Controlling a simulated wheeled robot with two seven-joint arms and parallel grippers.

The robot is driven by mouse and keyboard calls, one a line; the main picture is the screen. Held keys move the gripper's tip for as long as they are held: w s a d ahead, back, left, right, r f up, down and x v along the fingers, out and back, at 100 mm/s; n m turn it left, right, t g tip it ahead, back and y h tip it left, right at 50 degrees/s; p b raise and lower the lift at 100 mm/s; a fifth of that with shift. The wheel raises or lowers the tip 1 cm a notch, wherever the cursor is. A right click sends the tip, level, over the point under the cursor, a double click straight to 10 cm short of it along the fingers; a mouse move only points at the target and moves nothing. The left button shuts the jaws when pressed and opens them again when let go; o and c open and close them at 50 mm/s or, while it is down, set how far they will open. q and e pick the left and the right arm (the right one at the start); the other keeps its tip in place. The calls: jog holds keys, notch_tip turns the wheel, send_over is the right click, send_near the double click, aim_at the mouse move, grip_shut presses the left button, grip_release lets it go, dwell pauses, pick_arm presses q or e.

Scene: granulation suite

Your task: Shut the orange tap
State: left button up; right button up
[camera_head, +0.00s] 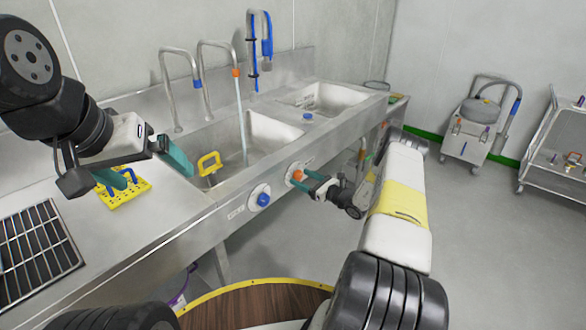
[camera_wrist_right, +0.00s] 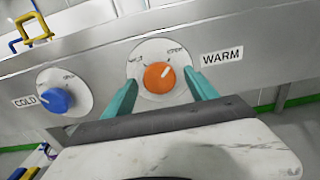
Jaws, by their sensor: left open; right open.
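The orange tap knob (camera_head: 297,175) sits on a round white dial on the sink's front panel, beside a WARM label in the right wrist view (camera_wrist_right: 159,77). The white mark on the knob points up and right, toward the dial's right-hand lettering. Water (camera_head: 241,115) runs from the orange-banded spout (camera_head: 236,73) into the left basin. My right gripper (camera_head: 308,182) is open, its teal fingers (camera_wrist_right: 160,93) on either side of the orange knob; I cannot tell whether they touch it. My left gripper (camera_head: 150,168) is open and empty above the counter at left.
A blue COLD knob (camera_wrist_right: 55,100) is left of the orange one, also in the head view (camera_head: 263,199). A blue-banded spout (camera_head: 197,84) shows no water. A yellow rack (camera_head: 124,193) and dark grid (camera_head: 37,247) lie on the counter.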

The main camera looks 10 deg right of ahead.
jog(key=shift+w+a, duration=0.1)
jog(key=shift+w, duration=0.05)
jog(key=c, duration=1.4)
jog(key=n, duration=1.3)
jog(key=shift+n, duration=2.5)
